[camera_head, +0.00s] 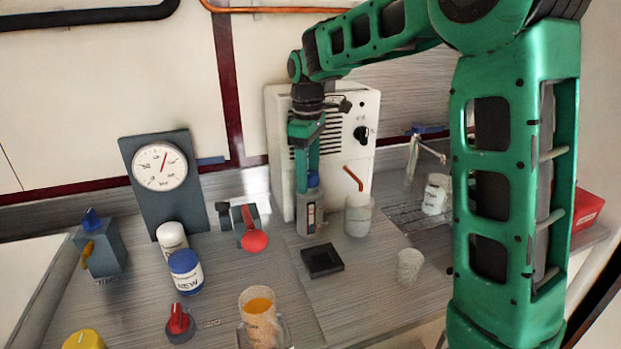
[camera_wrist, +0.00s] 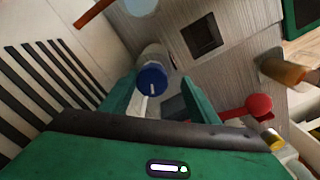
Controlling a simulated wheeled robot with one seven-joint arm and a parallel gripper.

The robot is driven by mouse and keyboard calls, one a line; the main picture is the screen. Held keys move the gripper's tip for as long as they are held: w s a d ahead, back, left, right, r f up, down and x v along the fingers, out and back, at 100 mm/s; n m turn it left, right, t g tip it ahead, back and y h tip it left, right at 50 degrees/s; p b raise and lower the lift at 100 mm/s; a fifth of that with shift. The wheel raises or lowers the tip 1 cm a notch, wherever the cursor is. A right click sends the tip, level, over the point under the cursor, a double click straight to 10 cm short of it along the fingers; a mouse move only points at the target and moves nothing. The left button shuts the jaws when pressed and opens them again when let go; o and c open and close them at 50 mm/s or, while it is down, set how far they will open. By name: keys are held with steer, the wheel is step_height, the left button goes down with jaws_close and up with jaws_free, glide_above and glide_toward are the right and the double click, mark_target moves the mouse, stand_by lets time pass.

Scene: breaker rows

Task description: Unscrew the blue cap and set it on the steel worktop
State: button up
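A bottle (camera_head: 309,217) with a dark label stands upright on the grey steel worktop (camera_head: 345,310) in front of the white vented box. Its blue cap (camera_head: 313,180) is on top, partly hidden by a finger. In the wrist view, the blue cap (camera_wrist: 152,78) shows a white mark and lies between the fingertips. My gripper (camera_head: 306,168) points down over the bottle. Its fingers are apart, one either side of the cap, with gaps visible in the wrist view. A second blue-topped jar (camera_head: 186,272) with a label stands at the left.
A dark square tray (camera_head: 322,260) lies in front of the bottle. A red round-ended lever (camera_head: 253,238) is at the left. A glass of orange liquid (camera_head: 260,316) is nearer. Some bare worktop lies around the tray.

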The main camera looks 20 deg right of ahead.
steer(key=m, duration=0.1)
steer(key=w+d+m, duration=0.1)
steer(key=shift+d+f+m, duration=0.2)
steer(key=shift+d+m, duration=0.05)
steer(key=shift+m, duration=0.15)
steer(key=m, duration=0.3)
steer(key=shift+w+a+f, duration=0.15)
steer(key=shift+w+f, duration=0.25)
steer(key=shift+m, duration=0.7)
steer(key=shift+s+r+m, duration=0.15)
steer(key=shift+s+m, duration=0.1)
steer(key=shift+m, duration=0.75)
steer(key=shift+s+a+r+m, duration=0.15)
steer(key=shift+s+r+m, duration=0.1)
steer(key=shift+m, duration=0.35)
steer(key=shift+w+a, duration=0.1)
steer(key=shift+c, duration=0.5)
